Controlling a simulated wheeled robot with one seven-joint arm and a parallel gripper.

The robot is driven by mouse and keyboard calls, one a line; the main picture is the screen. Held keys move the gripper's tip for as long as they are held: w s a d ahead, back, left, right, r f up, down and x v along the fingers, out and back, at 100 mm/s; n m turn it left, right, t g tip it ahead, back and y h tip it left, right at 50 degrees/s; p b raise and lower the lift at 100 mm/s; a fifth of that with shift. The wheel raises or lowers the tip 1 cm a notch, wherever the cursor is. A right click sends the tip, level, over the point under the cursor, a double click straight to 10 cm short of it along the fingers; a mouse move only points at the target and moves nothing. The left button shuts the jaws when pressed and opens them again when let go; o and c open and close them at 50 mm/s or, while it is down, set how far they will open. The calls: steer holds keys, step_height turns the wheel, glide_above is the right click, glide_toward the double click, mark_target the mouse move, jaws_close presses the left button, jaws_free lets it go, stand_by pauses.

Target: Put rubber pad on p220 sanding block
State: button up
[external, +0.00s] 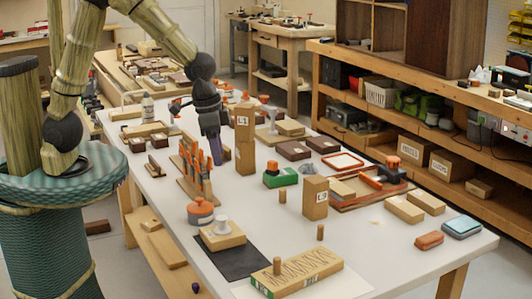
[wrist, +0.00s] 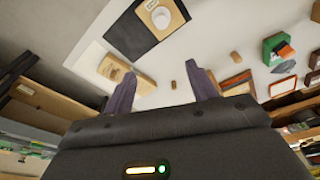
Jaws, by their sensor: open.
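My gripper (external: 219,155) hangs over the white bench, behind the orange-handled tool rack. In the wrist view its two dark purple fingers (wrist: 161,88) are spread apart with nothing held between them. I cannot read any P220 mark, so I cannot tell for sure which block is the sanding block. A wooden block with a white knob (external: 222,236) stands on a black sheet (external: 245,262); it also shows in the wrist view (wrist: 172,20). A reddish-brown pad-like block (external: 429,240) lies at the right end beside a blue-grey block (external: 462,227). I cannot tell which is the rubber pad.
Upright wooden blocks (external: 244,140) and (external: 314,199) stand near the middle of the bench. The tool rack (external: 194,172), an orange-lidded pot (external: 201,212) and a long grooved wooden block (external: 297,271) are obstacles. Bare bench (external: 365,252) shows at the front right.

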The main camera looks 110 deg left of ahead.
steer(key=s+d+m, duration=0.4)
steer(key=s+d, duration=0.6)
steer(key=s, duration=0.1)
steer(key=shift+s+f+t, duration=0.3)
steer(key=shift+s+f, duration=0.1)
steer(key=shift+p+v, duration=0.9)
steer(key=shift+w+a, duration=0.1)
steer(key=shift+w, duration=0.1)
